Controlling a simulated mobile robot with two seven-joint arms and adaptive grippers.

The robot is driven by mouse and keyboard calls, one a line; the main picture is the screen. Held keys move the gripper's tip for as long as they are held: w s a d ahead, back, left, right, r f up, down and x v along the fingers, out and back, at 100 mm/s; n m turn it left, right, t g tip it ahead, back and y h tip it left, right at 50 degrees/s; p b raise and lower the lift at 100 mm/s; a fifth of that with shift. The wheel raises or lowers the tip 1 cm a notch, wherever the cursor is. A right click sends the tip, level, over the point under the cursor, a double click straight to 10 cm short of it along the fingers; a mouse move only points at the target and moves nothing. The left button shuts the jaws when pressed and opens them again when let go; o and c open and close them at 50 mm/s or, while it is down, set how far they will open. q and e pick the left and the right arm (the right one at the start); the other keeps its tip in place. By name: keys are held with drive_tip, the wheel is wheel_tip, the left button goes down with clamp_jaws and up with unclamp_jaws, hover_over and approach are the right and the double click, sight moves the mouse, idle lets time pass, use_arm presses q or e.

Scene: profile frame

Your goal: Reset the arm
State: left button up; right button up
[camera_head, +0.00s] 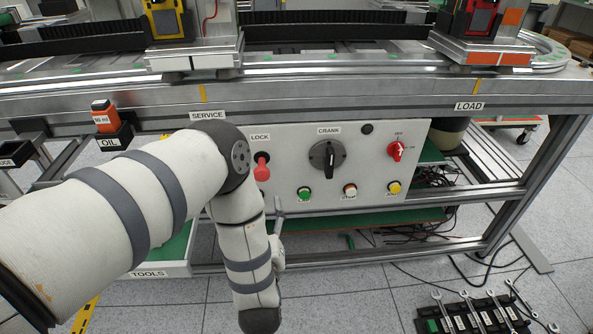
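My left arm (130,208) comes in from the left, bends at a dark joint in front of the panel, and hangs down to a dark joint (260,320) at the bottom edge. I cannot make out its gripper. A slim grey shape (278,214) shows just right of the forearm; I cannot tell what it is. My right arm and gripper are not in view.
The control panel (375,160) has a red lock handle (262,169), a black crank knob (327,157), a red switch (396,150) and buttons. An oil holder (113,138) is at left. Wrenches lie in a tray (450,325) at bottom right. Cables cross the floor.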

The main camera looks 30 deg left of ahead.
use_arm(q)
drive_tip(key=s+d+f+m+g+h+p, duration=0.4)
drive_tip(key=s+f+g+h, duration=0.5)
drive_tip(key=s, duration=0.6)
drive_tip(key=s+d+r+m+g, duration=0.1)
drive_tip(key=s+m+g, duration=0.3)
drive_tip(key=s, duration=2.1)
drive_tip(key=d+g, duration=0.1)
drive_tip(key=g, duration=0.4)
drive_tip(key=shift+d+r+m, duration=0.15)
drive_tip(key=shift+r+m, duration=0.15)
drive_tip(key=shift+m, duration=0.1)
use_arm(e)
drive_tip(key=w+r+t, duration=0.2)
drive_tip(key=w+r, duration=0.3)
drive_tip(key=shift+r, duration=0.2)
